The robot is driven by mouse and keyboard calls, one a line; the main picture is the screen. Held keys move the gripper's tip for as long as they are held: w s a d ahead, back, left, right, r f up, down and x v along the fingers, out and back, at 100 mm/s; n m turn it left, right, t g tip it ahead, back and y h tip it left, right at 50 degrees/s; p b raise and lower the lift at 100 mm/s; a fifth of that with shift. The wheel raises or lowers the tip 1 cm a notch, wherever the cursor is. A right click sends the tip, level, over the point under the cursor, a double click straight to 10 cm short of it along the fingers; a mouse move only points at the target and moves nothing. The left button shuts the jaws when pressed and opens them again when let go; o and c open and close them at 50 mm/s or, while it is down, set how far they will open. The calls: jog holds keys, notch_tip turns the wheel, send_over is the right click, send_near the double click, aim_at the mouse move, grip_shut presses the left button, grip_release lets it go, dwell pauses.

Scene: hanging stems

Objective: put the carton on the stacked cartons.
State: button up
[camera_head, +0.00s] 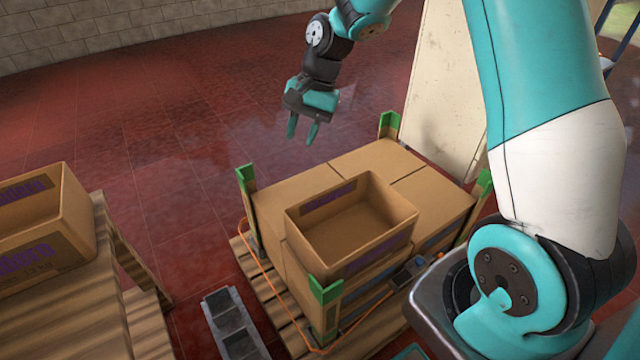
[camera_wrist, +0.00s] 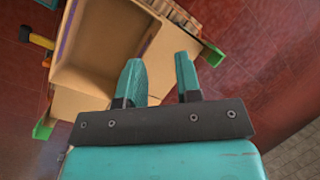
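An open-topped cardboard carton (camera_head: 350,225) sits on top of the stacked cartons (camera_head: 430,192), toward their near side. Another open carton (camera_head: 45,222) with purple print stands on a wooden pallet at the far left. My gripper (camera_head: 303,135) is above and behind the stack in the head view, fingers pointing down, apart and empty. In the wrist view, my gripper's fingers (camera_wrist: 160,75) are spread with nothing between them. The open carton (camera_wrist: 98,45) on the stack shows beyond the fingers, its inside empty.
The stack stands on a wooden pallet (camera_head: 262,290) with green corner guards (camera_head: 247,186) and an orange strap. A grey two-part object (camera_head: 232,325) lies on the floor between the pallets. A pale panel (camera_head: 440,90) stands behind the stack. Red tiled floor (camera_head: 160,120) is clear behind.

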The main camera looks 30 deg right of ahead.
jog(key=s+a+r+n, duration=0.3)
jog(key=s+a+n, duration=0.1)
jog(key=s, duration=0.4)
jog(key=s+a+r+n, duration=0.4)
jog(key=s+n, duration=0.2)
jog(key=s, duration=0.3)
jog(key=s+a+r+n, duration=0.3)
jog(key=s+a+n, duration=0.1)
jog(key=s, duration=0.4)
jog(key=shift+s+r+n, duration=0.25)
jog(key=shift+r+n, duration=0.1)
jog(key=shift+n, duration=0.45)
